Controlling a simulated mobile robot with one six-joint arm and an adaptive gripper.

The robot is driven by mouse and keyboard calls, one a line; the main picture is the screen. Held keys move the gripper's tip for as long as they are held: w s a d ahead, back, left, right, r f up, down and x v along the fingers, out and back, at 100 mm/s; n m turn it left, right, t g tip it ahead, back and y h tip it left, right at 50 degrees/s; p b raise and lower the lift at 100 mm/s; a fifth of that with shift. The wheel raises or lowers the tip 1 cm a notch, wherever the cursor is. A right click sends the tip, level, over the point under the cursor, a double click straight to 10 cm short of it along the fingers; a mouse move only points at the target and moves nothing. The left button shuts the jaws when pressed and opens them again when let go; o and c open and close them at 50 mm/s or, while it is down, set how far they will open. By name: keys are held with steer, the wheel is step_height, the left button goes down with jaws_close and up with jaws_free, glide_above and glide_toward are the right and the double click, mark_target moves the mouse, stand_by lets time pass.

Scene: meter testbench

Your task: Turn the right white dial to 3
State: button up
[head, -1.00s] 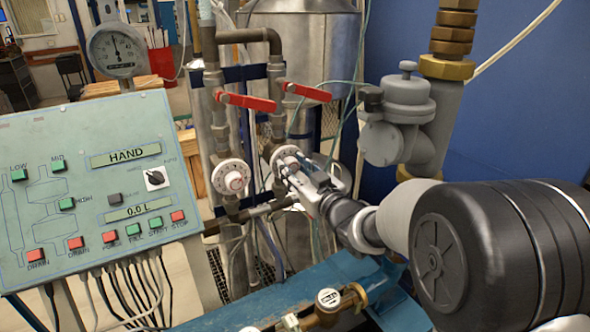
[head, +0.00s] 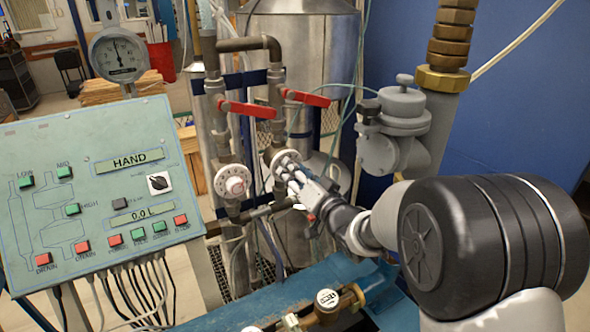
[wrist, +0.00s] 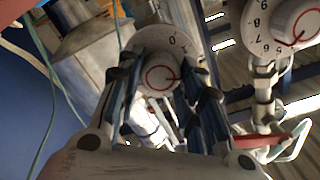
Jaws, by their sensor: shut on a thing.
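The right white dial (head: 281,157) sits on the right pipe below a red lever, partly hidden by my gripper (head: 288,172). In the wrist view, the dial (wrist: 162,74) shows between my gripper's fingers (wrist: 163,80). The fingers are shut on it from both sides. A red ring and line mark its face, and digits 1 and 0 show at its upper rim; the other digits are hidden or too small to read. The left white dial (head: 232,181) is on the neighbouring pipe, apart from my gripper. It also shows in the wrist view (wrist: 291,25).
Two red levers (head: 247,109) (head: 306,98) stand above the dials. A green control panel (head: 100,190) is at the left, with a gauge (head: 119,56) behind it. A grey valve body (head: 393,130) is right of my gripper. A blue beam (head: 280,300) with a brass fitting (head: 328,305) lies below.

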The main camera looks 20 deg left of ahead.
steer(key=shift+m+p, duration=0.65)
steer(key=shift+m, duration=1.15)
steer(key=o, duration=1.1)
steer(key=shift+c, duration=0.2)
steer(key=v, duration=1.2)
